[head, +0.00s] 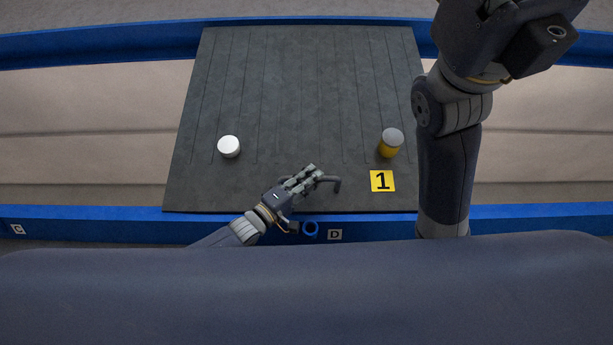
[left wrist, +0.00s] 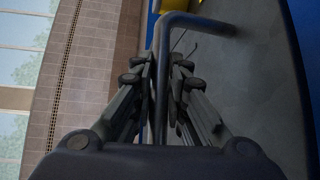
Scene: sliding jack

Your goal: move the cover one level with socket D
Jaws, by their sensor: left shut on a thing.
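Cover one (head: 270,110) is a wide dark grey ribbed panel lying across the channel; a yellow label "1" (head: 382,181) sits at its near right. Socket D (head: 310,229) is a blue ring on the near blue rail, left of its "D" plate (head: 335,234). It lies below the cover's near edge, left of the label "1". My left gripper (head: 306,181) is shut on a dark bent bar (head: 331,181) near that edge. In the left wrist view the bar (left wrist: 190,19) runs between the fingers (left wrist: 162,82) and bends right. My right gripper's fingers are out of view.
A white round knob (head: 229,146) stands on the cover's left. A yellow post with a grey top (head: 391,141) stands on its right. A "C" plate (head: 18,229) is far left on the near rail. My right arm hangs over the right side.

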